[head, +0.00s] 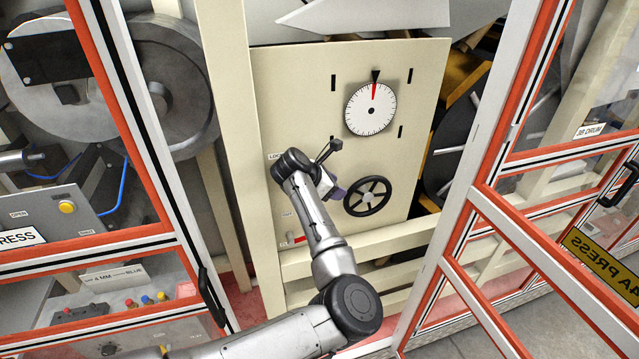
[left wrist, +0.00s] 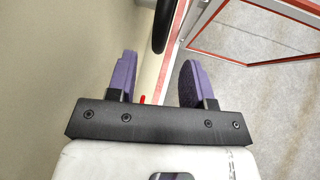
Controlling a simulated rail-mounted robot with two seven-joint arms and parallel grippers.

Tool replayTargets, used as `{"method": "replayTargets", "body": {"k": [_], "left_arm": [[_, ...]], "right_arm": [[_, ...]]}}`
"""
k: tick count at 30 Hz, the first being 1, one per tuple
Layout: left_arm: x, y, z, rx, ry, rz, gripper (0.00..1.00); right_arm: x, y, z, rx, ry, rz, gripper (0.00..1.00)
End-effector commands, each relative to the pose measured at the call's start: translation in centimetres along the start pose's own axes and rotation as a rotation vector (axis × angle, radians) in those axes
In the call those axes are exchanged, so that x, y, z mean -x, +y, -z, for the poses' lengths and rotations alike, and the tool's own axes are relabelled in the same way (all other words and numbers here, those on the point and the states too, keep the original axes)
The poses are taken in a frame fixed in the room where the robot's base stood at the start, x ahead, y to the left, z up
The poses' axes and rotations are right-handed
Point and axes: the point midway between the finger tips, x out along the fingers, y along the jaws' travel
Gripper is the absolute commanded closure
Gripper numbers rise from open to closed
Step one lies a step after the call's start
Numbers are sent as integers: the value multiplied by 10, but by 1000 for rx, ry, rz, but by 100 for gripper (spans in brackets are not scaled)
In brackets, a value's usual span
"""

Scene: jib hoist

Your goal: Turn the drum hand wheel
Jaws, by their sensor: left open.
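The drum hand wheel (head: 384,194) is a black spoked wheel on the cream panel, below the white dial (head: 358,117). My left gripper (head: 338,193) is just left of the wheel in the head view, partly hidden behind its own wrist. In the left wrist view my gripper (left wrist: 156,78) has its two purple fingers apart with nothing between them. A black curved edge, apparently the wheel's rim (left wrist: 161,24), shows at the top, beyond the fingertips. I cannot tell how far off it is. The dial's red hand points almost straight up, near a black marker. My right gripper is not in view.
A red lever (head: 301,239) sits low on the panel's left. Orange-edged door frames stand on both sides, the left with a black handle (head: 212,297). A dark drum (head: 455,150) is behind the panel's right edge. Grey floor (head: 450,340) shows at the lower right.

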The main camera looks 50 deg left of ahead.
Motion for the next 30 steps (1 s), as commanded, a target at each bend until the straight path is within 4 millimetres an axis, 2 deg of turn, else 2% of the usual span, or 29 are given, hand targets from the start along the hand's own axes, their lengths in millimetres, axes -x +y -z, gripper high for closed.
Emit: {"method": "replayTargets", "body": {"k": [6,12,18,30], "left_arm": [[39,0,1,2,-1,-3,53],[60,0,1,0,-1,-2,53],[69,0,1,0,1,0,53],[69,0,0,0,1,0,53]], "right_arm": [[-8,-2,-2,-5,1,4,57],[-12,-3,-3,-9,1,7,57],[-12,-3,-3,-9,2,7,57],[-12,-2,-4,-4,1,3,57]]}}
